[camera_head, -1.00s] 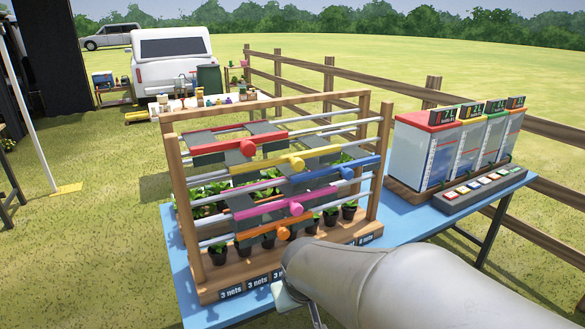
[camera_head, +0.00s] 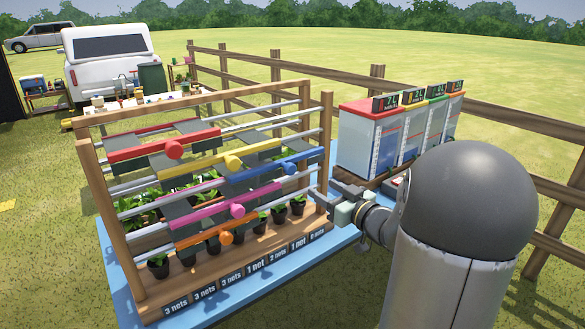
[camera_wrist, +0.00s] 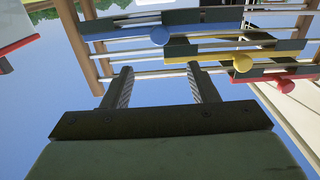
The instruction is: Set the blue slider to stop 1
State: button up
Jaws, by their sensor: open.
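The blue slider (camera_head: 262,172) is a blue bar with a round blue knob (camera_head: 290,168), on metal rails in the right half of the wooden frame (camera_head: 112,215). In the wrist view the blue slider (camera_wrist: 205,16) is at the top, its knob (camera_wrist: 160,35) beyond my fingertips and roughly between them. My gripper (camera_head: 321,188) is by the frame's right post, right of and a little below the blue knob in the picture. In the wrist view my gripper (camera_wrist: 160,70) is open, with nothing between its fingers. The stop marks cannot be read.
Red (camera_head: 150,149), yellow (camera_head: 205,163), pink (camera_head: 205,216) and orange (camera_head: 212,243) sliders share the frame. Potted plants (camera_head: 280,213) stand below, above net-count labels. Coloured-top boxes (camera_head: 368,135) stand at the right of the blue table (camera_head: 108,262). Wooden posts bound the frame.

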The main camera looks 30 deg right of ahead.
aim_at(292, 170)
jog(key=p+x, duration=0.2)
jog(key=x, duration=1.3)
grip_shut()
